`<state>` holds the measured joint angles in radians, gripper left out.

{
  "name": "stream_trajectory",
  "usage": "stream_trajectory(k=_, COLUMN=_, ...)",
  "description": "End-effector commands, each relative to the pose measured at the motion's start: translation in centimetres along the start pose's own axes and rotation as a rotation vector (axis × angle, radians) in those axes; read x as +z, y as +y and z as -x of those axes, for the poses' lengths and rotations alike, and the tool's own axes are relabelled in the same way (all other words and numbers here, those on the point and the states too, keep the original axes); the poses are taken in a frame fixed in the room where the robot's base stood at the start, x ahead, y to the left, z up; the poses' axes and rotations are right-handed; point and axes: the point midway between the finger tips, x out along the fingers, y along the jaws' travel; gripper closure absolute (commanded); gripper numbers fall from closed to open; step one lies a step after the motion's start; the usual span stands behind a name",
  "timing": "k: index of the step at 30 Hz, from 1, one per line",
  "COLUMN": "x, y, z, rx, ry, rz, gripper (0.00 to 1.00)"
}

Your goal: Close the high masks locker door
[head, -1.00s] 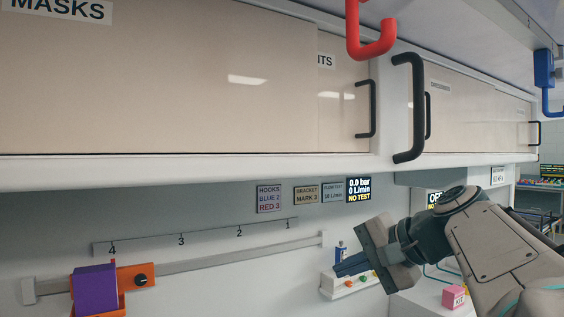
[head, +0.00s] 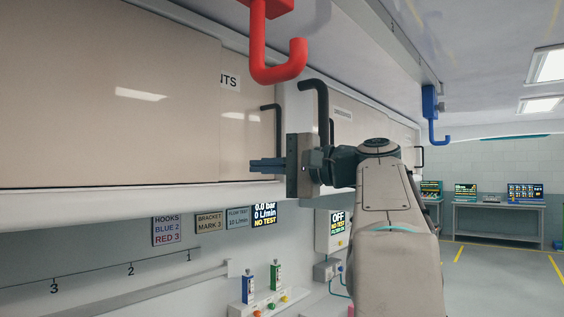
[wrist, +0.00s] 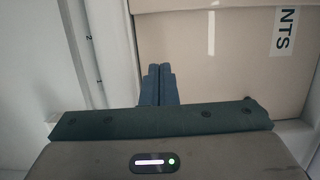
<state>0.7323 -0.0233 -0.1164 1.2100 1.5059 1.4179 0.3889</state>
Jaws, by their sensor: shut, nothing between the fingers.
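The high locker has beige sliding panels. The large front panel (head: 100,100) fills the left of the head view and partly covers a panel marked "NTS" (head: 242,110); no masks label shows now. The "NTS" panel also fills the right of the wrist view (wrist: 230,60). A black handle (head: 278,125) stands upright at its right edge. My gripper (head: 256,164) is shut and empty, its blue fingers pointing left in front of that panel's lower part, near the handle. The closed fingers also show in the wrist view (wrist: 159,84). I cannot tell whether they touch the panel.
A larger black handle (head: 318,100) is right of my gripper. A red hook (head: 280,70) hangs above and a blue hook (head: 432,115) hangs farther right. Small signs (head: 210,222) and a numbered rail (head: 125,270) are below the locker. Open floor lies at right.

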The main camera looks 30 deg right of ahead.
Motion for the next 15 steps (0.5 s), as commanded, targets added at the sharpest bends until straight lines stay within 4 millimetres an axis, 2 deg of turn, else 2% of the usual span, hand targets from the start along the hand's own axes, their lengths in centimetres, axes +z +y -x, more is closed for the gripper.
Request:
stream_trajectory(k=1, x=0.1, y=-0.3, z=-1.2, rx=0.0, ry=-0.004, rz=-0.002, gripper=1.0)
stream_trajectory(k=4, x=0.3, y=-0.3, z=-3.2, rx=0.0, ry=-0.004, rz=0.0, gripper=1.0)
stream_trajectory(k=9, x=2.7, y=-0.2, z=-3.5, rx=0.0, ry=-0.002, rz=0.001, gripper=1.0)
stream_trajectory(k=15, x=3.9, y=0.0, z=-3.8, rx=0.0, ry=-0.002, rz=0.0, gripper=1.0)
